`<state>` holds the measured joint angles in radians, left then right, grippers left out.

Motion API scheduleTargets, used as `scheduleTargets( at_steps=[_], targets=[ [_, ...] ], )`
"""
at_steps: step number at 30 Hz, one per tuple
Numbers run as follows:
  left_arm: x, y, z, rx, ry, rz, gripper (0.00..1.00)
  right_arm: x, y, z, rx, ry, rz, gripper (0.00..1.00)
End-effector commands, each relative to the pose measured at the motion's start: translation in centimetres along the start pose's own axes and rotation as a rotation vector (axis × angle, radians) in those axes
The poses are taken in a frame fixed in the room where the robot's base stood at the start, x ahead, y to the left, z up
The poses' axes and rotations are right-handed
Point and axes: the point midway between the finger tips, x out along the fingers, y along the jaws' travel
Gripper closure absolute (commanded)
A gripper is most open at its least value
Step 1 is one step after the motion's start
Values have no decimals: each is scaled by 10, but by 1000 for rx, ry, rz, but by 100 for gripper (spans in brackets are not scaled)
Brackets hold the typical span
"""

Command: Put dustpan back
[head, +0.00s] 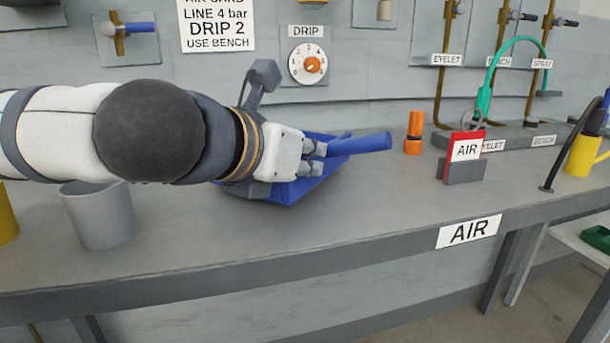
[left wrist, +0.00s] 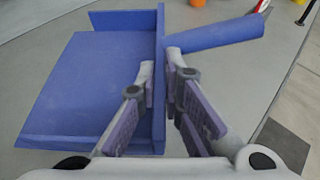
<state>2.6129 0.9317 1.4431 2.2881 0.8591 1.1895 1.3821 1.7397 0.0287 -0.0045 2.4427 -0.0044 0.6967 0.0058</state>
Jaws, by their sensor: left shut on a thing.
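The blue dustpan (head: 294,189) is at the middle of the grey bench in the head view, partly hidden behind my left gripper. Its round handle (head: 360,144) points right. In the left wrist view the dustpan's flat pan (left wrist: 85,82) fills the left side and its handle (left wrist: 213,34) points to the upper right. My left gripper (head: 318,158) is shut on the dustpan; in the left wrist view its fingers (left wrist: 160,95) sit on either side of the pan's upright back wall. I cannot tell whether the pan touches the bench. My right gripper is in neither view.
A grey cup (head: 98,215) stands on the bench (head: 300,255) at the left. An orange cylinder (head: 414,133) and a red AIR tag on a grey block (head: 464,170) stand to the right. The bench front between cup and AIR sign (head: 468,231) is clear.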

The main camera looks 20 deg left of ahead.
Motion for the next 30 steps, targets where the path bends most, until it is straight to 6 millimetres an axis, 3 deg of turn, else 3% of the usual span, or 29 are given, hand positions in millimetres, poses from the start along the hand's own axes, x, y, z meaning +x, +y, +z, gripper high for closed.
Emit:
scheduleTargets(
  at_steps=[1,3,12,15,16,26,30],
  targets=[
    [5,1,-11,-2,4,0,100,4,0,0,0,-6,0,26],
    [6,1,-16,-1,0,1,100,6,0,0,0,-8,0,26],
    [6,1,-17,-1,-2,1,100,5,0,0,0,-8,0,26],
    [6,1,-17,-1,-1,1,74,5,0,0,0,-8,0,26],
    [6,1,-17,-1,-1,1,72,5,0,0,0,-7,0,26],
    [3,1,-13,-1,-3,1,72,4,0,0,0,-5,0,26],
    [-20,1,-12,-1,-7,0,72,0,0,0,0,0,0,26]
  ],
)
